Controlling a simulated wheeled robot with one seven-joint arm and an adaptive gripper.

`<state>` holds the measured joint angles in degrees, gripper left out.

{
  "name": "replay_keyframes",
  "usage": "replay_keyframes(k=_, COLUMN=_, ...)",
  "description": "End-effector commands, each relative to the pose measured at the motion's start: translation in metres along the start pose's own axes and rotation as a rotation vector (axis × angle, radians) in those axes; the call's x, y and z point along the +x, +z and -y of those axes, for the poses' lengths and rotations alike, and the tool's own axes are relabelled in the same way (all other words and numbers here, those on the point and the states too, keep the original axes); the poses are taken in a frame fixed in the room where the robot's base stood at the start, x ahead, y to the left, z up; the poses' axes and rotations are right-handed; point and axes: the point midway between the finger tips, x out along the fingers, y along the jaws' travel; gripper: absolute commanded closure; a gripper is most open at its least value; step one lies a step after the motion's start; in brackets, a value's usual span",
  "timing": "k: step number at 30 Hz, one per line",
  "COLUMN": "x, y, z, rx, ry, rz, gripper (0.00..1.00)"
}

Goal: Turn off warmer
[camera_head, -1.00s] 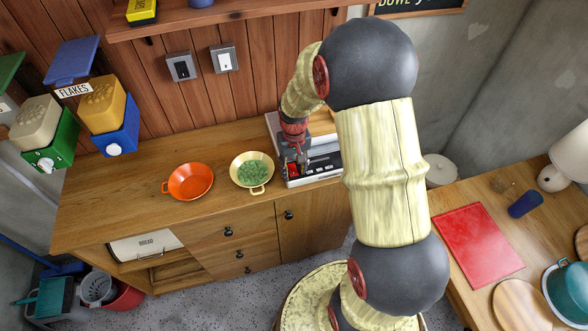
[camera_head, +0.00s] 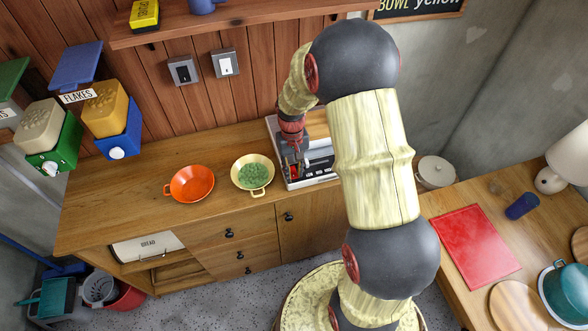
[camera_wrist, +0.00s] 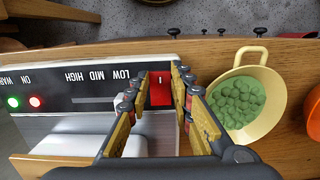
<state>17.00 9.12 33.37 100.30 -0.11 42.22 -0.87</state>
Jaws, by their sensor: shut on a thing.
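The warmer (camera_head: 283,139) stands on the wooden counter, right of the bowls, partly hidden by my arm. In the wrist view its dark front panel (camera_wrist: 85,88) carries the words LOW, MID and HIGH, seen upside down. A green light (camera_wrist: 13,102) and a red light (camera_wrist: 36,102) show near WARM and ON. A red switch (camera_wrist: 160,88) with a white mark sits at the LOW end of the panel. My gripper (camera_wrist: 158,92) is over the panel with its fingers shut on the red switch, one on each side. In the head view my gripper (camera_head: 293,160) reaches down onto the warmer.
A cream bowl of green balls (camera_head: 254,172) stands close left of the warmer, with an orange bowl (camera_head: 191,184) beyond it. A wooden shelf (camera_head: 235,22) hangs above. A white lidded pot (camera_head: 436,172) and a red board (camera_head: 475,243) are to the right.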

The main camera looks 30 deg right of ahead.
Motion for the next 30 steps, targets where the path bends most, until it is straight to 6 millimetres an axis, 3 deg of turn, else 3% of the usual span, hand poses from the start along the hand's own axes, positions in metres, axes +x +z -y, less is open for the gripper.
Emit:
replay_keyframes(k=12, x=-0.0049, y=-0.0063, z=0.0000, rx=0.000, ry=0.000, rz=0.186, gripper=1.00)
replay_keyframes(k=25, x=-0.0035, y=-0.0066, z=0.0000, rx=0.000, ry=0.000, rz=0.206, gripper=1.00)
replay_keyframes(k=26, x=-0.0035, y=-0.0066, z=0.0000, rx=0.000, ry=0.000, rz=0.206, gripper=0.76)
replay_keyframes(k=30, x=-0.0035, y=-0.0065, z=0.0000, rx=0.000, ry=0.000, rz=0.206, gripper=0.68)
